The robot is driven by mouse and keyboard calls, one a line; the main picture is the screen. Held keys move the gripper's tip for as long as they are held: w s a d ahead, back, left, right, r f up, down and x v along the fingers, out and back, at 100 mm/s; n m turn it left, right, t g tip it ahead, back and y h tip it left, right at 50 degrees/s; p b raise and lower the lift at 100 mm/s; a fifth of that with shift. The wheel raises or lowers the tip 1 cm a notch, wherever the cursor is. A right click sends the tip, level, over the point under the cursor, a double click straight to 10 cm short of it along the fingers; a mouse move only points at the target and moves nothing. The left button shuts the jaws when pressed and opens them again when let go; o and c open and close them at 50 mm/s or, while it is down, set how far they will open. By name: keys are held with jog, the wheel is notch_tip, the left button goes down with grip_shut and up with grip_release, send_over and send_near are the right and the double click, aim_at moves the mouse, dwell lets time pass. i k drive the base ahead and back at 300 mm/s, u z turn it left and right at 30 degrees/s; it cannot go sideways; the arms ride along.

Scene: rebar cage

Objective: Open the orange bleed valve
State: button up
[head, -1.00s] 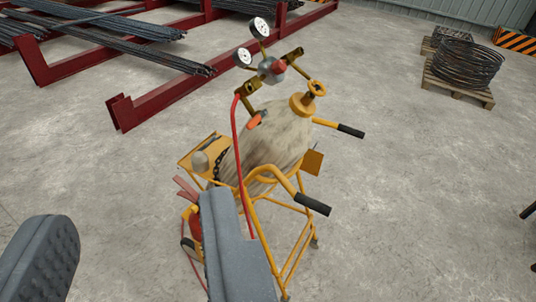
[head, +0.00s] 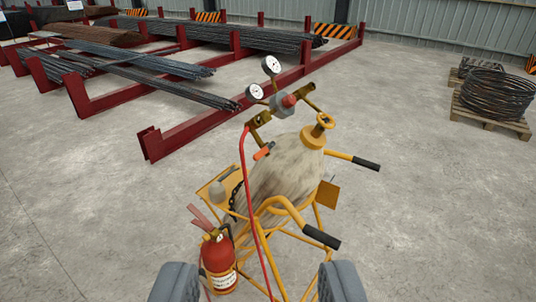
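A dirty, pale gas cylinder (head: 285,170) leans in a yellow hand cart (head: 285,205) in the middle of the view. On its top sit a brass regulator with a red knob (head: 289,100), two white dial gauges (head: 271,65) and a yellow handwheel (head: 325,121). The orange bleed valve (head: 263,151) shows as a small orange lever low on the left of the regulator, close to the red hose. My gripper (head: 260,268) is open and empty; its two grey fingers stand wide apart at the bottom edge, in front of the cart.
A red hose (head: 243,180) hangs down in front of the cylinder. A red fire extinguisher (head: 217,262) stands at the cart's left. Black-gripped cart handles (head: 321,237) stick out to the right. Red racks (head: 200,125) with rebar lie behind, and a wire coil (head: 495,92) sits on a pallet.

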aim_at(264, 150)
jog(key=z, duration=0.05)
jog(key=i, duration=1)
jog(key=u, duration=0.05)
